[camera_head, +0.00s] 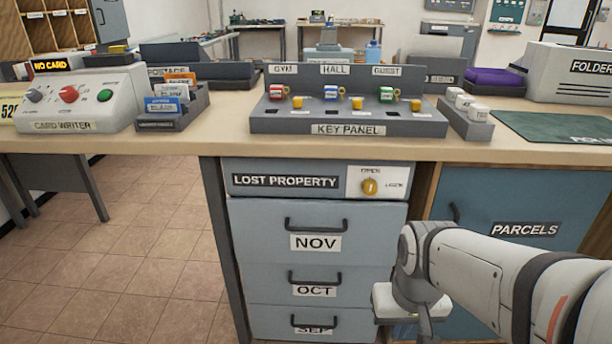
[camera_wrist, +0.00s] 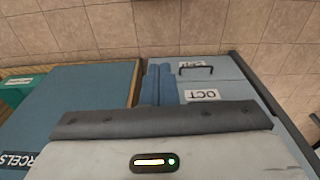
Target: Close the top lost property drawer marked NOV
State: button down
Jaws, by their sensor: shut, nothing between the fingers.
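The NOV drawer (camera_head: 260,232) is the top drawer of the lost property unit, grey-blue with a dark bar handle (camera_head: 316,222) above its label. The yellow knob (camera_head: 370,187) on the panel sits between the OPEN and LOCK markings. My gripper (camera_wrist: 160,72) shows its two blue fingers shut together and empty in the wrist view. It is low, in front of the unit near its PARCELS side. The wrist housing hides the NOV drawer there.
The OCT drawer (camera_head: 265,290) and SEP drawer (camera_head: 275,325) sit below, and OCT also shows in the wrist view (camera_wrist: 225,90). The blue PARCELS door (camera_head: 500,200) is to the right. The counter (camera_head: 220,142) overhangs above. Tiled floor (camera_head: 150,270) at left is clear.

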jog(key=w+a+f+n+t+y+p, duration=0.2)
jog(key=w+n+t+p, duration=0.5)
jog(key=w+n+p, duration=0.75)
jog(key=a+r+n+t+y+p, duration=0.5)
jog(key=a+r+n+y+p, duration=0.25)
jog(key=a+n+y, duration=0.35)
jog(key=shift+n+h, duration=0.4)
jog(key=shift+n, duration=0.05)
jog(key=b+x, duration=0.2)
jog(key=x, duration=0.1)
jog(key=w+d+b+x, duration=0.1)
jog(key=b+x, duration=0.1)
jog(key=x, duration=0.2)
jog(key=b+x, duration=0.2)
jog(key=x, duration=0.1)
jog(key=shift+w+d+f, duration=0.15)
jog(key=shift+w+f, duration=0.25)
jog(key=shift+w, duration=0.85)
